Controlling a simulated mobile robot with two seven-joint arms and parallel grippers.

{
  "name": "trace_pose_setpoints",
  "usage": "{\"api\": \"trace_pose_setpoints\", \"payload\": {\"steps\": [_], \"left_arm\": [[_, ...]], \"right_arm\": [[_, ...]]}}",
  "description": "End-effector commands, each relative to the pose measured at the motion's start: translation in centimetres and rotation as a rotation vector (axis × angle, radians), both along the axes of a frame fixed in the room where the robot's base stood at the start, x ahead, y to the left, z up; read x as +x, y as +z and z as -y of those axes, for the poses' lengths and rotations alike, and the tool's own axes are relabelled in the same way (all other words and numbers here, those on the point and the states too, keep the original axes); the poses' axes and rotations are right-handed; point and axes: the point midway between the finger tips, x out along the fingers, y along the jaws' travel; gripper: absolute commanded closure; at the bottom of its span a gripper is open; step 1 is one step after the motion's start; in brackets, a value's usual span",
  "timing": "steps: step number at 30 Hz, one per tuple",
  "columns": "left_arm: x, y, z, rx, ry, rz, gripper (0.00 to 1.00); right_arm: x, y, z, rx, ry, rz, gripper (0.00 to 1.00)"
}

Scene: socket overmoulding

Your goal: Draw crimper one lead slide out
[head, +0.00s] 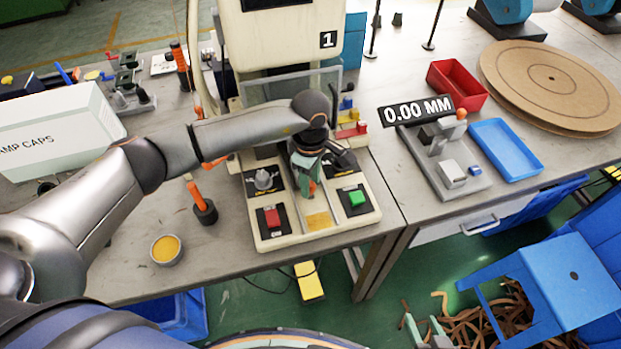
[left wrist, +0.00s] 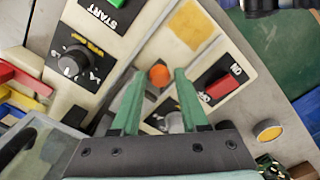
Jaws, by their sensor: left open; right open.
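Crimper one (head: 328,39), a cream machine marked 1, stands at the middle of the bench. Its front panel carries a red button (head: 271,217), a green button (head: 356,198) and dials. An orange round knob (left wrist: 159,75) on a grey part, apparently the lead slide's, shows between the fingertips of my left gripper (left wrist: 159,88) in the left wrist view. My left gripper (head: 307,183) points down over the panel, open, its fingers on either side of the knob; I cannot tell if they touch it. My arm hides much of the slide. My right gripper (head: 425,328) is open and empty at the bottom edge.
An orange-handled tool (head: 202,204) and a small yellow-filled cup (head: 167,250) stand left of the crimper. A white caps box (head: 60,128) is at far left. To the right are a gauge reading 0.00 MM (head: 417,110), a red tray (head: 457,86) and a blue tray (head: 506,149).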

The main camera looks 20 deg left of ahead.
Motion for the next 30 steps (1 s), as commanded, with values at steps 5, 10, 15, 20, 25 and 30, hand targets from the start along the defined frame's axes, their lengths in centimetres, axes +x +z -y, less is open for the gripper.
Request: {"api": "trace_pose_setpoints", "payload": {"steps": [5, 10, 15, 20, 25, 30], "left_arm": [[0.01, -0.05, 0.01, 0.000, -0.001, 0.000, 0.56], [0.02, -0.02, 0.02, 0.000, -0.001, 0.001, 0.70], [0.02, 0.00, 0.01, 0.000, -0.001, 0.001, 0.89], [0.03, 0.02, 0.01, 0.000, 0.000, 0.001, 1.00], [0.03, 0.03, 0.01, 0.000, 0.000, 0.000, 1.00], [0.03, 0.05, 0.00, 0.000, 0.000, 0.001, 1.00]], "right_arm": [[-0.02, 0.00, -0.02, 0.001, -0.001, 0.000, 0.50], [-0.02, 0.00, -0.02, 0.001, -0.001, 0.000, 0.50], [-0.02, 0.02, -0.03, 0.001, -0.001, 0.000, 0.50], [-0.02, 0.03, -0.02, 0.001, -0.001, 0.000, 0.50], [-0.02, 0.03, -0.02, 0.001, -0.001, 0.000, 0.50], [-0.02, 0.04, -0.04, 0.001, -0.001, 0.000, 0.50]]}}
